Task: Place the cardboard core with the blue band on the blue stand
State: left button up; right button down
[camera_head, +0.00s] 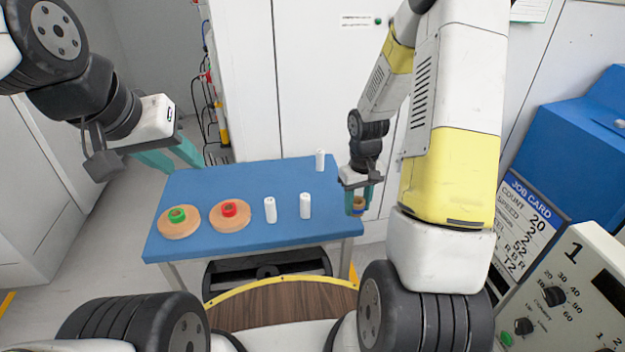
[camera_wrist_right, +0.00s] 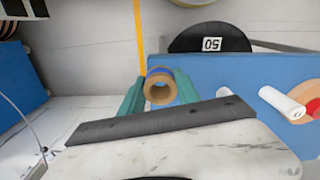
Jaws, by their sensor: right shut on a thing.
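The cardboard core with the blue band (camera_head: 358,206) is between the teal fingers of my right gripper (camera_head: 358,198), off the table's right edge. In the right wrist view the core (camera_wrist_right: 160,90) shows its open end, with a blue band behind the rim, and the gripper (camera_wrist_right: 159,92) is shut on it. My left gripper (camera_head: 172,158) is open and empty, above and beyond the table's left end. I cannot make out a blue stand in either view.
Several white rolls stand there: two in front (camera_head: 270,210) (camera_head: 305,206), one at the back right (camera_head: 320,160). The table's back left is clear.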

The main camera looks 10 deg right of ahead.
send_over(333, 207)
jog(key=shift+f, duration=2.2)
jog(key=shift+f, duration=0.15)
jog(key=c, duration=0.9)
grip_release()
